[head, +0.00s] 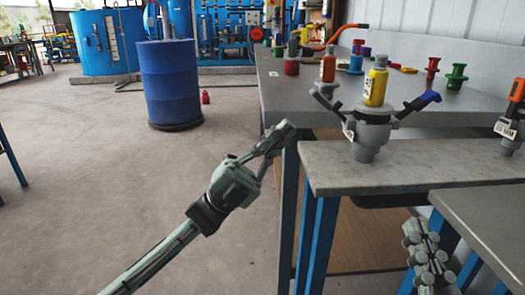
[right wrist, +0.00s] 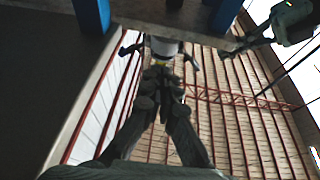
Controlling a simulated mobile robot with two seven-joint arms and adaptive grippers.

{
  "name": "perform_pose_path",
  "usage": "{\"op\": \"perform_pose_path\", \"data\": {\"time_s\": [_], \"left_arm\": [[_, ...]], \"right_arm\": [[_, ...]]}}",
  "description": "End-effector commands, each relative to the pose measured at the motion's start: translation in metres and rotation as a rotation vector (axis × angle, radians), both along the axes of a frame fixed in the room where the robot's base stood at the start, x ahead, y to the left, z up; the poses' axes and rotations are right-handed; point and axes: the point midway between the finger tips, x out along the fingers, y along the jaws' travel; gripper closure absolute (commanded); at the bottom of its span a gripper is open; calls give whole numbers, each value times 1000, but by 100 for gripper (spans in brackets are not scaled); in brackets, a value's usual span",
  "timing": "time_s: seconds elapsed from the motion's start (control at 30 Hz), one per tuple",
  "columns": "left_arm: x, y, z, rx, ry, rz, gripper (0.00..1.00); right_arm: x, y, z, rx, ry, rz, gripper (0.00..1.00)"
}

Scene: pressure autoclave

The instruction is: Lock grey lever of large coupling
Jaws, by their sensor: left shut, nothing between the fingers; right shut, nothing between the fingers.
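The large coupling (head: 371,132) is a grey body on the near grey bench, with a yellow cylinder (head: 375,87) upright in its top. Its grey lever (head: 325,103) sticks out up and to the left; a blue-tipped lever (head: 421,102) sticks out up and to the right. My left gripper (head: 283,130) is shut and empty, left of the coupling and apart from it. My right gripper (head: 424,232) is shut and empty, below the bench top's front edge. In the right wrist view, my right fingers (right wrist: 160,78) point up towards the coupling's underside (right wrist: 163,46).
The near bench top (head: 410,165) has bare room around the coupling. Behind it, a larger table (head: 300,95) holds several coloured fittings. An orange-topped fitting (head: 512,115) stands at the right edge. A blue barrel (head: 170,85) stands on the open floor at left.

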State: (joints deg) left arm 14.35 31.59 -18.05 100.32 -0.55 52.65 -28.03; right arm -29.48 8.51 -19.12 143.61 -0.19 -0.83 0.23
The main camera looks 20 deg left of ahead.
Motion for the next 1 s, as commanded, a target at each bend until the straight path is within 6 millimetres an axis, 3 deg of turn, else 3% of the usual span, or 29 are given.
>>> {"op": "perform_pose_path", "data": {"time_s": [0.1, 0.3, 1.0], "left_arm": [[6, -14, 19, 0, -2, -1, 100], [11, -28, 36, 1, -1, 0, 100], [19, -31, 42, 15, 5, -1, 100]], "right_arm": [[2, 1, -5, -15, 37, 1, 100], [6, -1, -17, -41, 89, -5, 100], [9, -2, -23, -59, 122, -11, 100]]}}
